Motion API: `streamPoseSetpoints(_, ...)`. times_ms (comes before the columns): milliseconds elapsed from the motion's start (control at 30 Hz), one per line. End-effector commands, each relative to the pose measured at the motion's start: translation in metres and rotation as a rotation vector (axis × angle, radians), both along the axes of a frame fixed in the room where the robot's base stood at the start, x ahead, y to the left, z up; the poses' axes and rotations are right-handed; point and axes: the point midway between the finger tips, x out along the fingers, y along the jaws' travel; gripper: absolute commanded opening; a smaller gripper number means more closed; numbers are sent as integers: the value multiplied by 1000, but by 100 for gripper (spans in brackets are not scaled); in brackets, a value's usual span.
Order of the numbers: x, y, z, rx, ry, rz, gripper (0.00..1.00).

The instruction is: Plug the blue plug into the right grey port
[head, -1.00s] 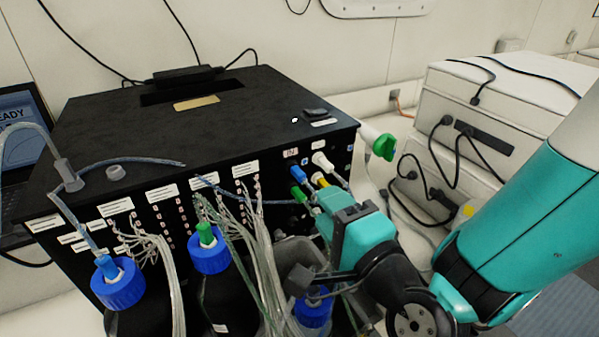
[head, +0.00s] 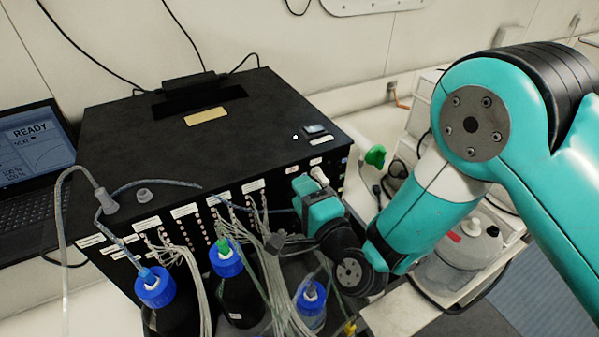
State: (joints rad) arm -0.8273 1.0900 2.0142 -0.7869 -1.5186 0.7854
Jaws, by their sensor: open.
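The black box (head: 205,130) has a front panel of ports and cables, seen at a steep angle in the head view. The blue plug does not show now; my wrist covers the panel's right part where a blue plug showed earlier. A white plug (head: 318,174) sticks out of the panel just above my wrist. I cannot make out the right grey port. My gripper (head: 277,242) is open, low in front of the panel among the grey cables. Its fingertips are small and partly lost among the cables, and I cannot tell if they touch anything.
Blue-capped bottles (head: 155,287) stand before the panel, with cable bundles (head: 187,262) hanging close to my gripper. A green knob (head: 375,156) sticks out right of the box. A laptop (head: 36,150) is at the left, a clear canister (head: 458,255) at the right.

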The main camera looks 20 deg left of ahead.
Motion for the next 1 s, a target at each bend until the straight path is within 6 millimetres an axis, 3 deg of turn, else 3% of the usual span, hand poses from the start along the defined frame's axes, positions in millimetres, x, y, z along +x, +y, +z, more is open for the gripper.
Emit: streamPoseSetpoints(1000, 7, 7, -1, -1, -1, 0, 42)
